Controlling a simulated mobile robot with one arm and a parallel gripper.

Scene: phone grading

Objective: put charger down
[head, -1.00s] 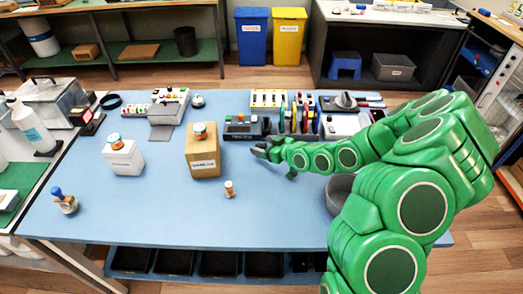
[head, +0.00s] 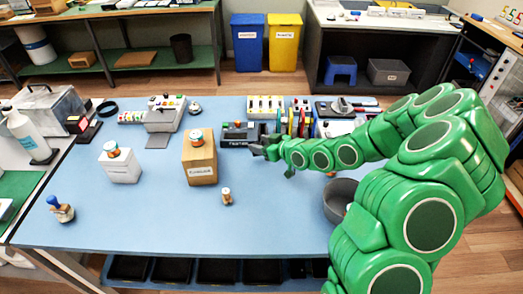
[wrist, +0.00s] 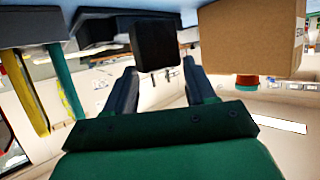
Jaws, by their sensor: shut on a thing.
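The charger is a small black block (wrist: 155,46) in the wrist view, between the two fingertips of my gripper (wrist: 158,72). My gripper is shut on it. In the head view my gripper (head: 264,149) is low over the blue table, just right of and in front of the black tester (head: 238,134). The charger is hard to tell from the dark fingers there. I cannot tell whether it touches the table.
A brown cardboard box (head: 200,165) stands left of my gripper, and it also shows in the wrist view (wrist: 248,40). A small stamp (head: 227,197) stands in front. Upright coloured dividers (head: 296,124) are behind. A grey bowl (head: 341,200) is at right. The front table is mostly clear.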

